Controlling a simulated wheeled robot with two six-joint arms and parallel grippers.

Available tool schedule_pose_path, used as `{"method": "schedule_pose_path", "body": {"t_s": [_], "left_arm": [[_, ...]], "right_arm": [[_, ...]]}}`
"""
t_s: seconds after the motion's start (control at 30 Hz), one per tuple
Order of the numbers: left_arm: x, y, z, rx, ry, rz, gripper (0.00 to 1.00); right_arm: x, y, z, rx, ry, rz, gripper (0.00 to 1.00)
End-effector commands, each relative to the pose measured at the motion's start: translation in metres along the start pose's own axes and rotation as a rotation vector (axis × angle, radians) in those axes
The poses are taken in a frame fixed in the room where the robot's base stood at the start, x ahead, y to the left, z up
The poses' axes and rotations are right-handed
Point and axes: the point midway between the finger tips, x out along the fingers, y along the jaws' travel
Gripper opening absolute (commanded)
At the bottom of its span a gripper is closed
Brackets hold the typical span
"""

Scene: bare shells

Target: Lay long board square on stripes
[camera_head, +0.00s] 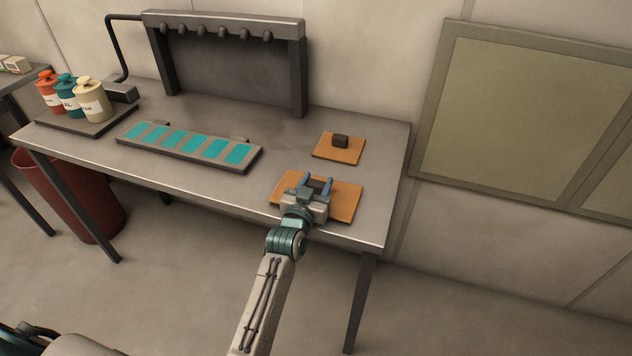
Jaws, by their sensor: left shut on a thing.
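The long orange board (345,200) is at the right front of the grey table and has a dark block-shaped handle in its middle. My left gripper (316,184) is over the board, with its two blue fingers shut on this handle. Whether the board touches the tabletop or is just above it I cannot tell. My gripper and wrist hide part of the board's front side. The teal stripes (195,143) lie in a row on a low grey tray (180,155) at the middle left of the table, apart from the board. My right gripper is not in view.
A smaller orange board (328,152) with a dark handle (340,141) lies behind the long one. A dark frame with pegs (225,25) stands at the back. Several labelled canisters (93,100) stand at the left. Bare tabletop (270,185) lies between tray and boards.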

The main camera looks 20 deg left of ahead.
Motion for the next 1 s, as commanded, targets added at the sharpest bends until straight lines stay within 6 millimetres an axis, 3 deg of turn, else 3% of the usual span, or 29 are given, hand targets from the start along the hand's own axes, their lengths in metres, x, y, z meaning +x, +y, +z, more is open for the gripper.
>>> {"method": "schedule_pose_path", "body": {"t_s": [0.4,0.43,0.53,0.87,1.0], "left_arm": [[0.000,0.000,0.007,0.000,0.002,0.000,0.20],[0.000,0.000,0.007,0.000,0.001,0.000,0.49],[0.000,0.000,0.006,0.000,0.001,0.000,0.67],[0.000,0.000,0.002,0.000,0.001,0.000,0.67],[-0.017,0.000,0.006,0.000,0.000,0.000,0.67]], "right_arm": [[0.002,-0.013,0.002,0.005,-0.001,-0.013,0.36],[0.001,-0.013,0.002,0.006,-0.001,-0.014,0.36],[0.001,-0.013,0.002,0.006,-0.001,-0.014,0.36],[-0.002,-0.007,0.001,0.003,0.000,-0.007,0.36],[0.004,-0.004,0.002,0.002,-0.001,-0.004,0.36]]}}
